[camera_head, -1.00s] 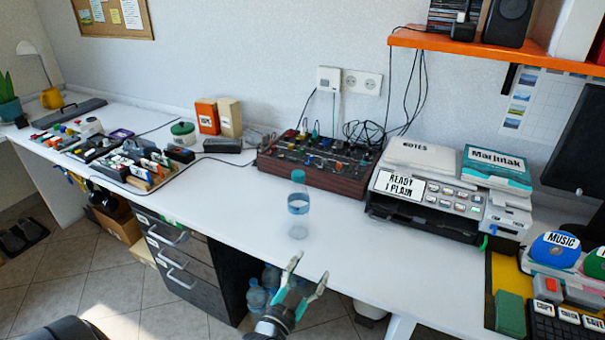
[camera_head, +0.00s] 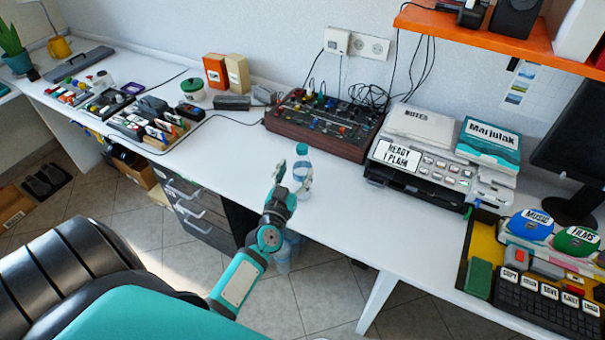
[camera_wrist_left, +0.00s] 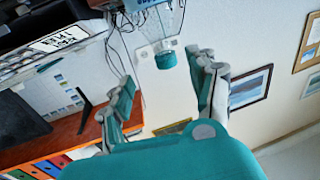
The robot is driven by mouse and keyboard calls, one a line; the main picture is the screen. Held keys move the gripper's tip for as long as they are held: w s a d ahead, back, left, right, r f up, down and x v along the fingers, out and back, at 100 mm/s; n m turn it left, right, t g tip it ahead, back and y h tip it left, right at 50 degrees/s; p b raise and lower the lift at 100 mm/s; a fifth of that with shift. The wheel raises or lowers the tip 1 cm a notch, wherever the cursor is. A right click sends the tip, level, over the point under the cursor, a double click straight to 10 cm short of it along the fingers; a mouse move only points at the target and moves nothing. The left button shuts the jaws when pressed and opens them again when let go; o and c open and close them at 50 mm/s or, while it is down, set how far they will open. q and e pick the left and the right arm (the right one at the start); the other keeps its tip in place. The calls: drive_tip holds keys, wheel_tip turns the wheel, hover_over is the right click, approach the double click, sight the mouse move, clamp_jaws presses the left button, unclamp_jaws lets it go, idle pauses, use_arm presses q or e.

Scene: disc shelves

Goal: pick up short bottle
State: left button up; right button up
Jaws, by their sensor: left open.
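The short bottle (camera_head: 302,169) is clear with a teal cap and stands upright near the front edge of the white desk. In the left wrist view its cap (camera_wrist_left: 165,58) and clear body appear at the top, in line with the gap between the fingers. My left gripper (camera_head: 294,177) is open, its fingers spread to either side of the bottle's image in the head view. I cannot tell whether they touch it. The open fingers also show in the left wrist view (camera_wrist_left: 164,75). The lower bottle is partly hidden by the gripper. My right gripper is not in view.
A mixer (camera_head: 318,125) stands behind the bottle, and a printer (camera_head: 427,175) is to its right. The desk (camera_head: 235,150) is clear left of the bottle. An orange shelf (camera_head: 470,43) hangs at upper right. Bottles stand on the floor below.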

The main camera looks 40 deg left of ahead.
sight(301, 156)
use_arm(q)
drive_tip(key=x, duration=0.3)
drive_tip(key=shift+w, duration=0.1)
drive_tip(key=shift+a+f+b+x, duration=0.1)
drive_tip(key=shift+a+b+x, duration=0.1)
drive_tip(key=shift+x, duration=1.2)
drive_tip(key=shift+a+f+b+x, duration=0.1)
drive_tip(key=shift+a+f+x, duration=0.1)
drive_tip(key=shift+x, duration=1.15)
drive_tip(key=shift+r, duration=0.1)
drive_tip(key=shift+s, duration=0.2)
drive_tip(key=shift+c, duration=0.4)
drive_tip(key=c, duration=0.9)
